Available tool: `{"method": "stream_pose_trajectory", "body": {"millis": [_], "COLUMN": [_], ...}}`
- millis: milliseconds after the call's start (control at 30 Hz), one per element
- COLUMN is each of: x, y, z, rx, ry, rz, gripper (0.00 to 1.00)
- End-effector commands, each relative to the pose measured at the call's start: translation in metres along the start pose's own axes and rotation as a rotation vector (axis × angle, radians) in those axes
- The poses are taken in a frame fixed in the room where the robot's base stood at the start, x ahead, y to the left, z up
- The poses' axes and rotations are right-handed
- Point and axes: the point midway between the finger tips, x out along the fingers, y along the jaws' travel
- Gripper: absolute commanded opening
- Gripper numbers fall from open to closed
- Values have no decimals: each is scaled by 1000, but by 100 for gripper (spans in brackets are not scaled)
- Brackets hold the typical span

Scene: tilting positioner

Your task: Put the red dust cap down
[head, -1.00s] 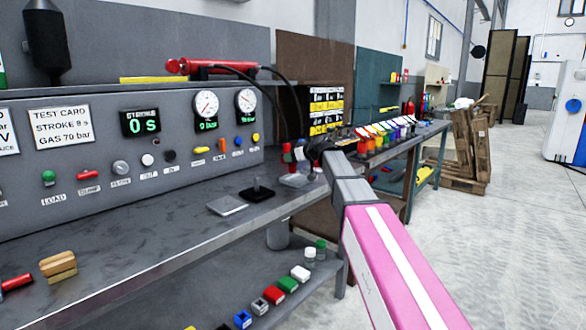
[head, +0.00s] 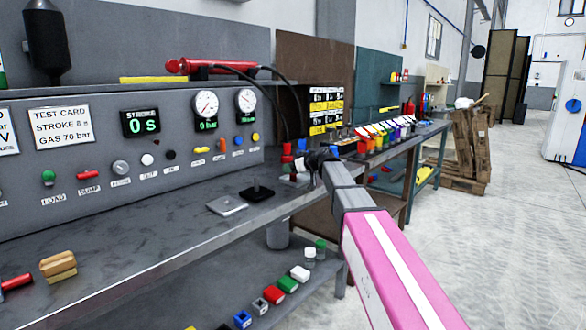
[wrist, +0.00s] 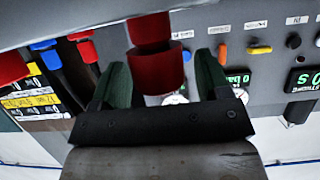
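In the wrist view, a red cylindrical piece, which looks like the red dust cap (wrist: 155,70), lies between the two green fingers of my gripper (wrist: 162,75). A second red part (wrist: 150,30) lines up with it above. The fingers stand apart, with a narrow gap showing at least on the right side, so my gripper looks open around the red piece. In the head view, my gripper (head: 316,158) is at the right end of the bench, beside small red pieces (head: 287,158). The fingertips and their contact are too small and partly hidden there.
The control panel (head: 130,180) with gauges and buttons stands behind the bench (head: 130,240). A grey plate (head: 226,205) and a black base with a pin (head: 257,193) lie left of my gripper. Several coloured blocks lie on the lower shelf (head: 200,290).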

Motion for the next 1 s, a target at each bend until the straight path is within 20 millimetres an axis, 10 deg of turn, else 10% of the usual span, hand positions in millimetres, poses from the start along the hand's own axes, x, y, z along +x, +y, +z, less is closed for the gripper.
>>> {"method": "stream_pose_trajectory", "body": {"millis": [333, 1000], "x": [-10, -117], "y": [0, 0], "z": [-1, -1], "rx": [1, 1], "ry": [0, 0], "rz": [1, 1], "gripper": [70, 70]}}
